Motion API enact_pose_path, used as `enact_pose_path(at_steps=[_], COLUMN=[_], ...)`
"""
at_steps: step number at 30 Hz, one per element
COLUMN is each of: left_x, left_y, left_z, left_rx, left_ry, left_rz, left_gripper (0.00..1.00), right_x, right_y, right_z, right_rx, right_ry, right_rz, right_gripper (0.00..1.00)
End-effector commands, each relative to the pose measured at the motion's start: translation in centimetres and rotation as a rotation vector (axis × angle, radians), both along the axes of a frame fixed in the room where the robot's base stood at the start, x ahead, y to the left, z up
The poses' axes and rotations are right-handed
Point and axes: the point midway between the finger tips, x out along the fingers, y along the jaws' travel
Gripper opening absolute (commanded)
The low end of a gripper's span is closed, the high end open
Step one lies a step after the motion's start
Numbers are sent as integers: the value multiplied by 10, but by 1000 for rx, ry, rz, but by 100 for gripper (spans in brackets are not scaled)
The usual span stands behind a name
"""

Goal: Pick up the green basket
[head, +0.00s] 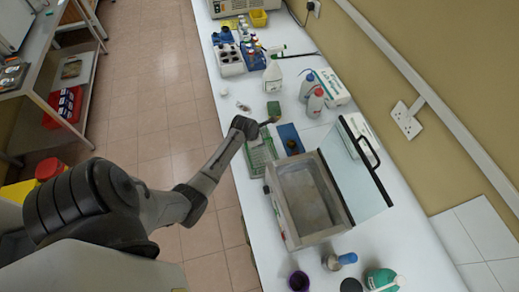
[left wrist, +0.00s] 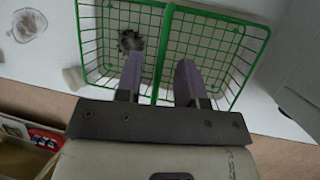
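The green basket (head: 260,157) is a wire basket on the white bench, left of the metal bath. It fills the upper middle of the left wrist view (left wrist: 215,42), with a green bar across its middle. My left gripper (head: 268,122) is at the basket's far end in the head view. In the left wrist view, my left gripper (left wrist: 158,78) has its two fingers apart, with the basket's middle bar between them in the picture. The fingers overlap the mesh; I cannot tell whether they touch it. My right gripper is not in view.
The open metal bath (head: 303,195), with its raised glass lid (head: 355,180), stands right of the basket. A blue block (head: 290,138) and a small green block (head: 273,109) are close by. Bottles (head: 315,103) stand further back. The bench's left edge is near.

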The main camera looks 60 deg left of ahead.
Motion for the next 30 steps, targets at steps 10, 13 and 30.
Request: enact_pose_path(at_steps=[10, 13, 30], left_x=[9, 9, 9], left_y=[2, 2, 1], left_z=[-21, -21, -23], left_rx=[0, 0, 0], left_ry=[1, 1, 0], left_rz=[0, 0, 0], left_gripper=[35, 35, 35], right_x=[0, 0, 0], right_y=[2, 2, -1], right_z=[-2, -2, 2], right_rx=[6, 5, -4], right_ry=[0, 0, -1], right_rz=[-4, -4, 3], right_gripper=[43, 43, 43])
